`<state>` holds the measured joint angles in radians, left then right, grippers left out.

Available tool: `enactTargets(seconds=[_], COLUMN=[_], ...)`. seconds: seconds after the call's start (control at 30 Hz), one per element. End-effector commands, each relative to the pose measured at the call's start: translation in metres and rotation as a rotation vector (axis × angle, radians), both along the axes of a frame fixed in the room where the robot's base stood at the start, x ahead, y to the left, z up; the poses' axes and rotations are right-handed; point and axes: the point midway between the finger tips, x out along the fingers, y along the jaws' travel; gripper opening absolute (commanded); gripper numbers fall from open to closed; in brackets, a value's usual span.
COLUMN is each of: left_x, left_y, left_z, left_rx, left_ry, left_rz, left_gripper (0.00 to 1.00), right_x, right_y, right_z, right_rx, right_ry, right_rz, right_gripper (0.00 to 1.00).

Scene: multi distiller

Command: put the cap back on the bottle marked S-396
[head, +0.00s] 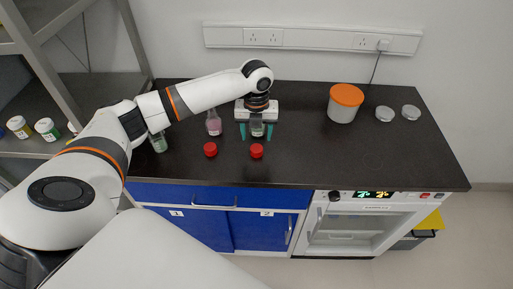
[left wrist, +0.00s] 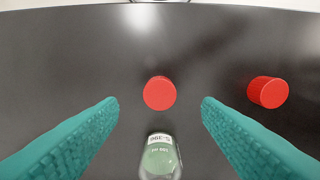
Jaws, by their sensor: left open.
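The bottle marked S-396 (left wrist: 160,158) is clear with a pale green label, read upside down in the left wrist view. It stands on the dark counter, uncapped as far as I can tell; in the head view the bottle (head: 257,126) is between my left gripper's teal fingers. My left gripper (head: 256,133) is open, its fingers apart on either side, pointing down. A red cap (head: 257,151) lies on the counter just in front of the bottle; it shows between the fingertips in the left wrist view (left wrist: 159,93). My right gripper is not in view.
A second red cap (head: 210,149) lies to the left, near a pinkish bottle (head: 214,124). A green-labelled bottle (head: 159,142) stands further left. The counter's right front is clear.

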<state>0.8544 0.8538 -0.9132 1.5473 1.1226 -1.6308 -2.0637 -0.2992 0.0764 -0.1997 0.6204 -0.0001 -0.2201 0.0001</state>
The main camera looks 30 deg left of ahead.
Motion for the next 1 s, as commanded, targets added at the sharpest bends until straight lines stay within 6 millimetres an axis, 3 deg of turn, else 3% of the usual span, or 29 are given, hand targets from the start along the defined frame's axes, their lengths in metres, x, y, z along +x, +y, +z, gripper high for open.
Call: enactTargets(seconds=[0.13,0.5,0.8,1.0], left_x=[0.0,0.0,0.002,0.002], left_y=[0.0,0.0,0.001,0.002], left_z=[-0.012,-0.016,-0.058,-0.066], left_rx=[0.001,0.0,0.0,0.001], left_ry=[0.001,0.0,0.002,-0.001], left_rz=[-0.001,-0.001,-0.001,-0.001], left_gripper=[0.59,0.59,0.59,0.59], right_x=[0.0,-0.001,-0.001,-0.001], right_y=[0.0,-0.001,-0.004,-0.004], right_z=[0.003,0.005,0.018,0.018], right_rx=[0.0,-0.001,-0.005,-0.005], right_ry=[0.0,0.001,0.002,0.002], right_rz=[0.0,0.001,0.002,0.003], right_gripper=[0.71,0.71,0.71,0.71])
